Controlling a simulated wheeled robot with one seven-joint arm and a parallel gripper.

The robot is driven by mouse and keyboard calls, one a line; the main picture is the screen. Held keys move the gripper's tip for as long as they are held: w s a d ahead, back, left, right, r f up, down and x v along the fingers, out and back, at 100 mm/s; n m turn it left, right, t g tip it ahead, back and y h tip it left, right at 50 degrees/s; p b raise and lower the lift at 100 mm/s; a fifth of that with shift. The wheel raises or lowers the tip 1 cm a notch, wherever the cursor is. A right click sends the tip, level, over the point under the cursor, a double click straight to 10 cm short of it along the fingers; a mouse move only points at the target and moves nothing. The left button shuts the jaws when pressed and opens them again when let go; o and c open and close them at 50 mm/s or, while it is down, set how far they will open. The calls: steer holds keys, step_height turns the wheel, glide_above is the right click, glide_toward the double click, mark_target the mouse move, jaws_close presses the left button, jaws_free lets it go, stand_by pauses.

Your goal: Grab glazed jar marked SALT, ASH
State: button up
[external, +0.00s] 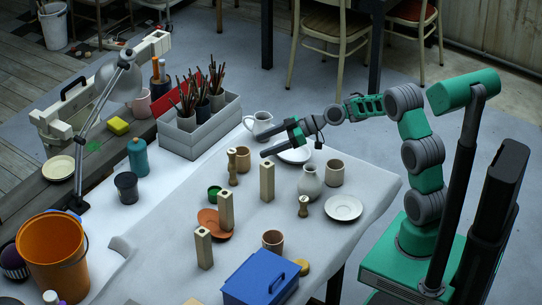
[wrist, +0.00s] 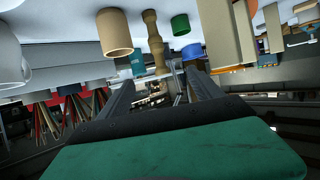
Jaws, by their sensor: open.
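No marking reading SALT, ASH is legible in either view, so I cannot tell which vessel is the marked jar. Candidates in the external view are a pale round-bellied, narrow-necked jar (external: 310,184), a tan cylindrical vessel (external: 335,173) beside it, another tan one (external: 243,160) and a brownish one (external: 273,240) near the blue box. My gripper (external: 262,145) is open and empty above the table's far part, close to the tan vessel at left. In the wrist view, upside down, a tan vessel (wrist: 114,33) hangs just beyond my fingers (wrist: 160,88).
A white pitcher (external: 262,123), a turned wooden piece (external: 232,167), upright wooden blocks (external: 267,181), plates (external: 343,208) and an orange dish (external: 208,219) crowd the table. A blue box (external: 262,277) stands at the front. A grey brush crate (external: 205,133) stands behind.

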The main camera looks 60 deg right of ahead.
mark_target(343, 173)
steer(key=shift+o, duration=0.7)
